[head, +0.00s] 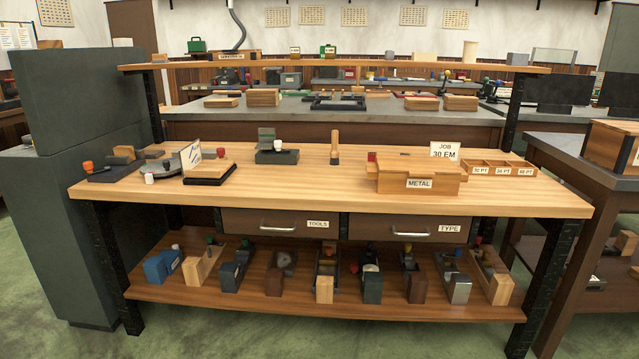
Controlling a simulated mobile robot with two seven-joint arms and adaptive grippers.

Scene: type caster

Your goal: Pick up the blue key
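I cannot make out a blue key in the head view. The wooden workbench (300,203) stands ahead with several tools on its top. A blue block-like tool (160,266) sits at the left end of the lower shelf (250,297); it does not look like a key. Two shut drawers sit under the top, one labelled TOOLS (270,222) and one labelled TYPE (405,227); their insides are hidden. Neither of my grippers is in view.
A wooden box labelled METAL (418,184) and a three-part tray (498,168) stand at the bench's right. A dark green cabinet (85,200) stands close at left, another table (590,165) at right. The front middle of the bench top is clear.

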